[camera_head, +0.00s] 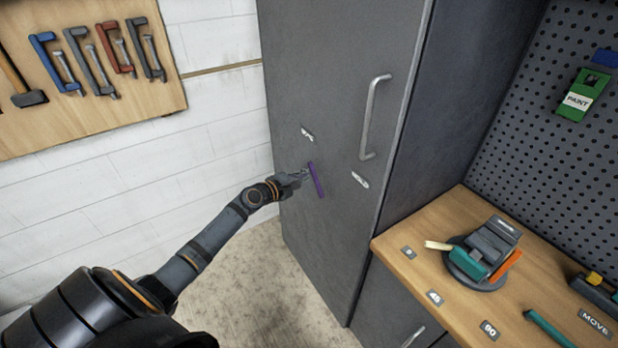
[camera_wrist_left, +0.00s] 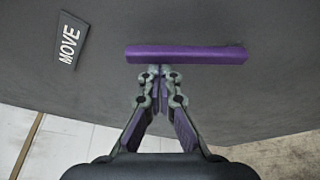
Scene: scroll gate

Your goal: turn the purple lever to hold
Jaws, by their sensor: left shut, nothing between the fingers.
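The purple lever (camera_head: 316,180) is a slim bar on the grey cabinet door, standing near upright with a slight tilt in the head view. In the left wrist view the lever (camera_wrist_left: 187,54) lies across the picture. My left gripper (camera_head: 303,174) is shut and empty, its fingertips (camera_wrist_left: 160,72) right at the lever's side; I cannot tell whether they touch it. One small label (camera_head: 307,135) is above the lever and another (camera_head: 360,180) to its right. In the wrist view a label reading MOVE (camera_wrist_left: 69,41) is at upper left. My right gripper is not in view.
The grey cabinet door (camera_head: 340,60) has a long metal handle (camera_head: 374,115) right of the lever. A wooden workbench (camera_head: 440,225) with a clamp-like tool (camera_head: 485,250) stands at right. A tool board (camera_head: 110,105) hangs on the left wall. Floor in front is clear.

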